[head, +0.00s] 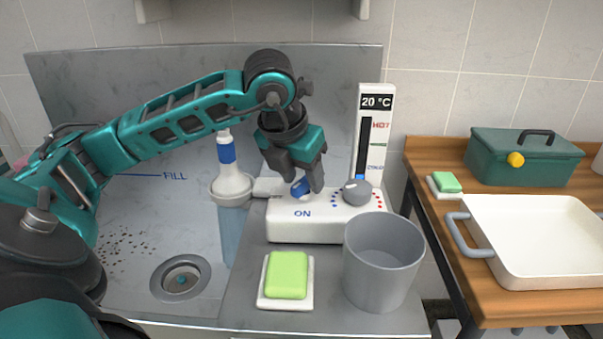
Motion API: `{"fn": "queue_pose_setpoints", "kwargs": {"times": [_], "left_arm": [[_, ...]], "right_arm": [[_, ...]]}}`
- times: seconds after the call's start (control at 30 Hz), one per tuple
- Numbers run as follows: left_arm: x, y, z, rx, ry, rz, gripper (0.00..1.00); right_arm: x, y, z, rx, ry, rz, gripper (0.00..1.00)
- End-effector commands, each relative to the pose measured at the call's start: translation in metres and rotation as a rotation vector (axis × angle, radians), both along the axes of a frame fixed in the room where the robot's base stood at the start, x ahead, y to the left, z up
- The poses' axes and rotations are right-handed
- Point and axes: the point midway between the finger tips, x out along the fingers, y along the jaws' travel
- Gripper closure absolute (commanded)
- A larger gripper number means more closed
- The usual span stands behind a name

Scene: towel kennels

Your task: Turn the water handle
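The water handle (300,188) is a small blue and white knob on top of a white control box (305,228), above the printed word ON. My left gripper (304,184) reaches down over it from the left with fingers apart. The handle lies between the two fingertips; whether either finger touches it is hard to tell. A grey round knob (357,193) with blue and red dots around it sits to the right on the same box. Behind it a gauge (370,130) reads 20 °C. My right gripper is not in view.
A grey bucket (382,265) and a green soap on a white dish (287,275) stand in front of the box. A wooden table (425,155) at right holds a white tray (480,255) and green toolbox (515,155).

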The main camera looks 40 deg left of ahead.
Motion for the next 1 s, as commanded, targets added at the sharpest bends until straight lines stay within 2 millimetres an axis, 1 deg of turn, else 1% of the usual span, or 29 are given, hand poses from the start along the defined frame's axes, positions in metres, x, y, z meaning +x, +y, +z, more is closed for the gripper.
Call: {"fn": "queue_pose_setpoints", "kwargs": {"times": [0.2,0.33,0.47,0.7,0.87,1.0], "left_arm": [[0.0,0.0,0.001,0.0,0.0,0.0,0.51],[-0.003,-0.001,0.011,0.0,-0.003,-0.001,0.51],[-0.012,-0.002,0.033,0.001,-0.006,-0.001,0.51],[-0.032,-0.006,0.084,0.001,-0.007,-0.001,0.51],[-0.042,-0.008,0.108,0.0,-0.005,0.0,0.51],[-0.047,-0.009,0.118,-0.001,-0.002,0.0,0.51]], "right_arm": [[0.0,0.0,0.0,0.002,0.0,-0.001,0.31],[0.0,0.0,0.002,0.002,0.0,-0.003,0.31],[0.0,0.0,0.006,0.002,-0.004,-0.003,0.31],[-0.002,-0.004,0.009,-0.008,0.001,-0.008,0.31],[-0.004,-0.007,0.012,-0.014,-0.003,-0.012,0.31],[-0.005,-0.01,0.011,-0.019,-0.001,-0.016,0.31]]}}
